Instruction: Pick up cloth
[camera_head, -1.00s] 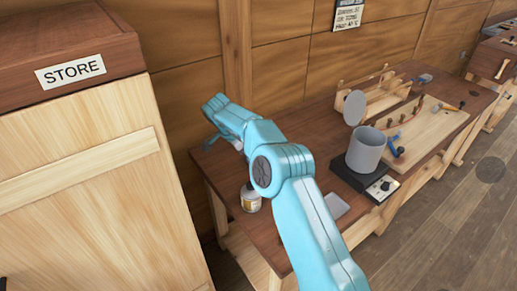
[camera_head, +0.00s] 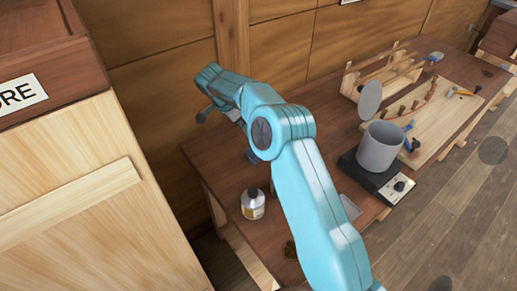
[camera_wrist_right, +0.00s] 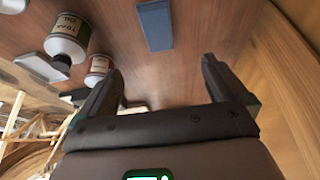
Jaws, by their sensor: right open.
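A flat blue rectangle (camera_wrist_right: 154,25), which looks like the folded cloth, lies on the brown bench top in the right wrist view. It is beyond my right gripper (camera_wrist_right: 158,72), whose two dark fingers are spread apart with nothing between them. In the head view my right arm reaches over the near left end of the bench (camera_head: 215,165); its gripper's fingers are hard to make out there. A small blue patch (camera_head: 250,157) shows under the arm, mostly hidden; I cannot tell if it is the cloth. My left gripper is not in view.
A grey pot (camera_head: 380,147) sits on a black heater (camera_head: 395,190). A board with tools (camera_head: 435,115) lies farther along. A STORE cabinet (camera_head: 60,190) stands left; a plank wall (camera_head: 150,60) is behind.

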